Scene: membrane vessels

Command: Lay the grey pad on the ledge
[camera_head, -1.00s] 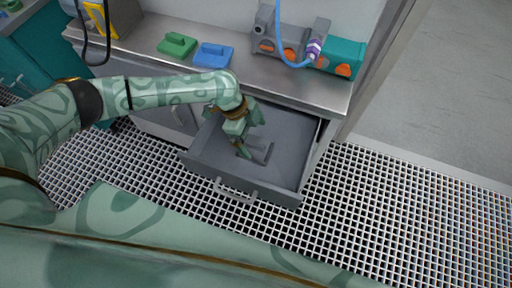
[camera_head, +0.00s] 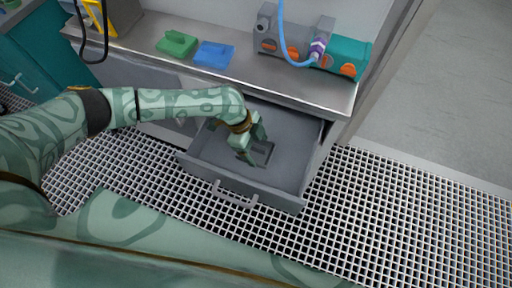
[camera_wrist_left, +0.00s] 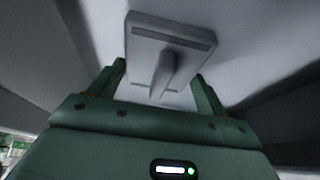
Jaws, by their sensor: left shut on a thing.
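The grey pad (camera_head: 264,152) lies in the open grey drawer (camera_head: 290,183), partly hidden by my left gripper. In the left wrist view, the pad (camera_wrist_left: 146,35) is a flat plate with a raised handle (camera_wrist_left: 166,72) that reaches between the fingers. My left gripper (camera_head: 255,150) is low inside the drawer, shut on the pad's handle. I cannot tell if the pad is clear of the drawer floor. A steel ledge (camera_head: 280,82) runs above the drawer. My right gripper is out of view.
A green pad (camera_head: 177,43) and a blue pad (camera_head: 214,54) lie on the ledge. Grey and teal equipment (camera_head: 345,58) with a blue hose stands at its right. The ledge front beside the blue pad is clear. The drawer handle (camera_head: 234,196) sticks out over the grated floor.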

